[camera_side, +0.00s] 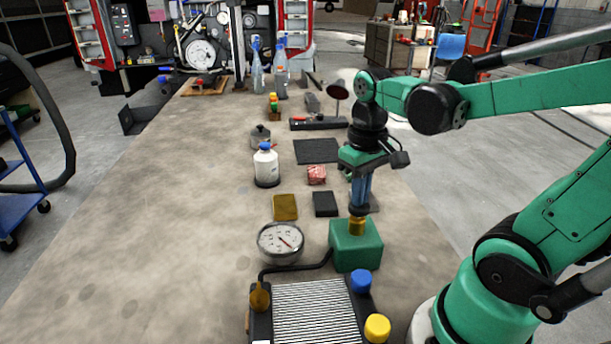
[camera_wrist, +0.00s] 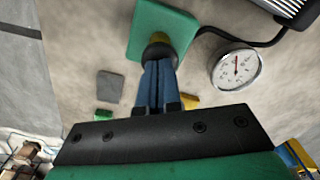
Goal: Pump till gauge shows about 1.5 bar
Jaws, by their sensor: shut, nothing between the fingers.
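The pump is a green block (camera_side: 356,246) with a brass plunger (camera_side: 357,226) and dark knob on top; the block also shows in the wrist view (camera_wrist: 165,22). My gripper (camera_side: 359,204) points down over it, its blue fingers (camera_wrist: 159,70) shut together with nothing between them. The fingertips are at the dark knob and look to be touching its top. The round white gauge (camera_side: 281,241) lies left of the pump, with a red needle pointing to the lower right in the side view. Its dial (camera_wrist: 236,68) also shows in the wrist view; the figures are too small to read.
A black hose (camera_side: 308,268) runs from the pump to a finned radiator (camera_side: 315,312) with a blue cap (camera_side: 361,281) and a yellow cap (camera_side: 377,327). A gold sponge (camera_side: 285,207), black block (camera_side: 325,203) and white bottle (camera_side: 266,166) stand farther back. The bench's left side is clear.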

